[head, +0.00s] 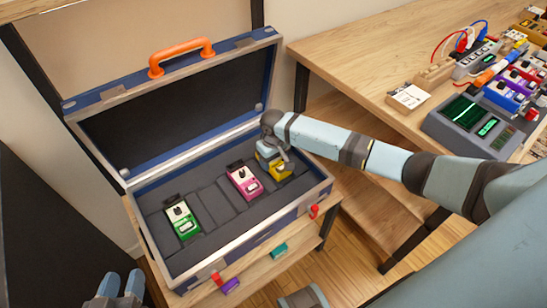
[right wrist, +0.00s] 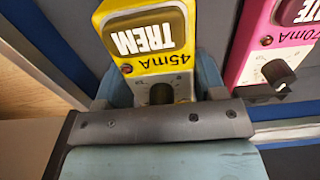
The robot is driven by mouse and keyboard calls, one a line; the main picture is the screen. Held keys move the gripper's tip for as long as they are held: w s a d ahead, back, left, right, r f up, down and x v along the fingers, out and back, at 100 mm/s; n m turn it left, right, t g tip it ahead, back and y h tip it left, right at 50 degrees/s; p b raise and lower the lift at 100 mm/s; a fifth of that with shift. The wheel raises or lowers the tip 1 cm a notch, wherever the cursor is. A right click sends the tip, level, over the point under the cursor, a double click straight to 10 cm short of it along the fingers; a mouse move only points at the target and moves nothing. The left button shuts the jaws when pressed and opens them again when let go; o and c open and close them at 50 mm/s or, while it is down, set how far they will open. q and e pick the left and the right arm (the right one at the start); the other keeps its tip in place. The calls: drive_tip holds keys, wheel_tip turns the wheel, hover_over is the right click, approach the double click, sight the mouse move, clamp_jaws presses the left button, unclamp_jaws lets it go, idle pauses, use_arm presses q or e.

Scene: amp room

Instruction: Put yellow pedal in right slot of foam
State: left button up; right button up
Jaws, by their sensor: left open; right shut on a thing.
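The yellow pedal (head: 281,172) is at the right end of the dark foam (head: 213,205) in the open blue case. In the right wrist view the yellow pedal (right wrist: 150,62) shows its TREM label and 45mA marking. My right gripper (head: 272,160) is shut on it, with fingers on both sides. The gripper and arm cover part of the right slot, so I cannot tell how deep the pedal sits. My left gripper (head: 121,288) is open and empty, low at the left, outside the case.
A pink pedal (head: 244,182) sits in the foam just left of the yellow one. A green pedal (head: 182,219) sits at the left, with empty foam between them. The raised lid has an orange handle (head: 181,56). A wooden desk (head: 370,55) with electronics stands right.

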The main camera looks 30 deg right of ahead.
drive_tip(key=shift+f, duration=0.45)
idle(0.6)
drive_tip(key=shift+f+p, duration=0.1)
drive_tip(key=shift+p, duration=0.5)
drive_tip(key=shift+f, duration=0.15)
drive_tip(key=shift+p, duration=0.45)
idle(0.3)
drive_tip(key=shift+s+f, duration=0.1)
drive_tip(key=shift+f, duration=0.1)
drive_tip(key=o, duration=1.3)
drive_tip(key=shift+c, duration=0.2)
drive_tip(key=shift+o, duration=0.7)
